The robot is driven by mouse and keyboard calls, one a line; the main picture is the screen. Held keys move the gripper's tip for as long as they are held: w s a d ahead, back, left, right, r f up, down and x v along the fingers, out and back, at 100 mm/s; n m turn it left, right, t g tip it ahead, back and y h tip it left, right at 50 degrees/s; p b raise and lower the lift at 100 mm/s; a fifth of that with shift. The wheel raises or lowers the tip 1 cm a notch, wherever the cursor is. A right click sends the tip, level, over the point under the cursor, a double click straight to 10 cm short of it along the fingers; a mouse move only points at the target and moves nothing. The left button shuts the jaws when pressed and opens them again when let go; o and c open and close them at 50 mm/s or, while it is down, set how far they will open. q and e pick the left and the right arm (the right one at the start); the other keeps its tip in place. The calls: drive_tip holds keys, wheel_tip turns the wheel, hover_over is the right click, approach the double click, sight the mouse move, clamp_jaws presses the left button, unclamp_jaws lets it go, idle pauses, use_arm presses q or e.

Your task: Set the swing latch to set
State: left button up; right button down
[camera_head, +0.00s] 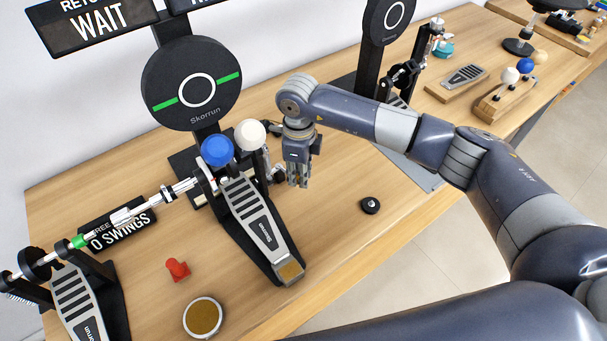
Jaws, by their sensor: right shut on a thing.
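The middle pedal (250,222) stands on the wooden table in front of a round black Skorrun pad (193,83) with a green bar. A blue ball (217,151) and a white ball (250,135) stand above the far end of its footboard. Small metal parts (278,174) sit at the pedal's right side; I cannot clearly tell which is the swing latch or its setting. My right gripper (298,184) points down just right of these parts. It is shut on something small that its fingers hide. My left gripper is out of view.
A shaft (130,213) runs left to a second pedal (75,300). A sign (117,228) reads "0 SWINGS"; another (98,28) reads "WAIT". A red piece (177,269), a round tin (203,317) and a black puck (370,205) lie on the table (330,235).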

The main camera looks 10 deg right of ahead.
drive_tip(key=shift+r, duration=0.1)
drive_tip(key=c, duration=1.4)
unclamp_jaws()
drive_tip(key=shift+c, duration=0.2)
wheel_tip(320, 180, up, 12)
